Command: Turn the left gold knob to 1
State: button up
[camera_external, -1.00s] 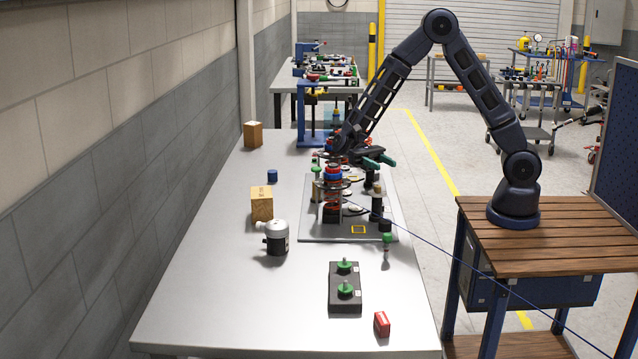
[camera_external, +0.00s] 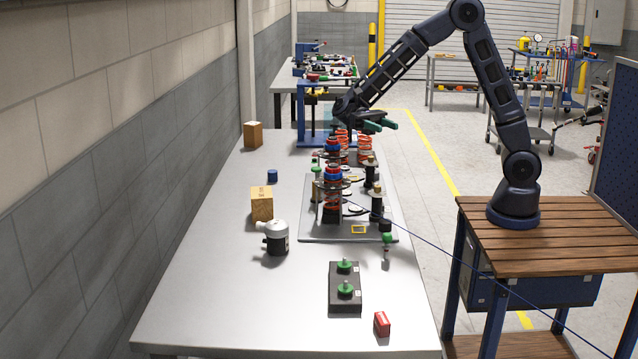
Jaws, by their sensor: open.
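The chassis fixture, a grey plate (camera_external: 320,231), lies on the long table and carries red coil springs with blue collars (camera_external: 333,175) and black posts. A black post (camera_external: 376,203) at the plate's right side and another post (camera_external: 370,172) behind it seem to have small gold-coloured tops. I cannot tell which is the left gold knob, nor read any number marks. My gripper (camera_external: 382,121), with green fingertips, is open and empty. In the picture it is above the rear springs and posts, apart from the gold tops.
A black box with two green knobs (camera_external: 345,304), a red box (camera_external: 382,324), a silver-and-black canister (camera_external: 277,239), a cardboard box (camera_external: 262,203), a blue cylinder (camera_external: 272,176) and a brown box (camera_external: 253,135) stand on the table. The table's front left is clear.

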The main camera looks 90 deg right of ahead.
jog(key=shift+f, duration=0.1)
jog(key=m+t+h, duration=0.1)
jog(key=t+h, duration=0.8)
jog(key=h, duration=0.7)
send_near(378, 186)
jog(key=shift+d+f, duration=0.2)
jog(key=shift+f, duration=4.2)
